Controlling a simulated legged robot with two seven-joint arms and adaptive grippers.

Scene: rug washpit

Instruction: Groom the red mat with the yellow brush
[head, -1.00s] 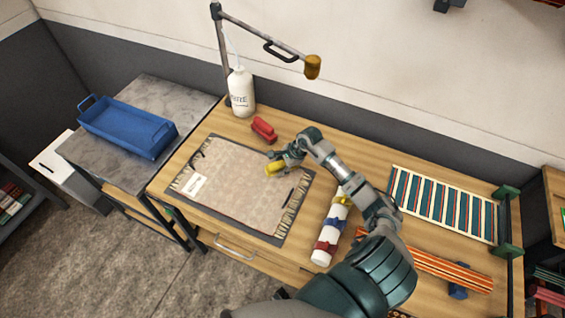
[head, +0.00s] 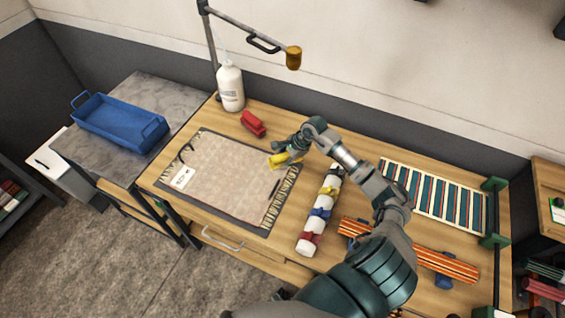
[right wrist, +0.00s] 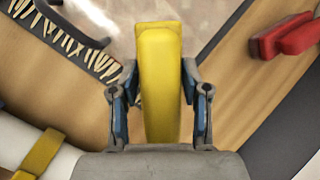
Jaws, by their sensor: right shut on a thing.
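The mat (head: 222,175) lies flat on a dark pad on the wooden table. It looks pale pinkish beige rather than red, with cream fringe at its left and right ends and a white label (head: 183,178) near the left end. My right gripper (head: 287,155) is shut on the yellow brush (head: 279,161), near the mat's far right corner. In the right wrist view the yellow brush (right wrist: 160,80) sits between both fingers. Its underside is hidden, so I cannot tell whether it touches the mat. My left gripper is not in view.
A red object (head: 253,123) and a white bottle (head: 230,88) stand behind the mat. A white roll with coloured bands (head: 318,213) lies to its right, near a striped rack (head: 435,195) and an orange-striped bundle (head: 430,260). A blue tray (head: 120,125) sits on the left bench.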

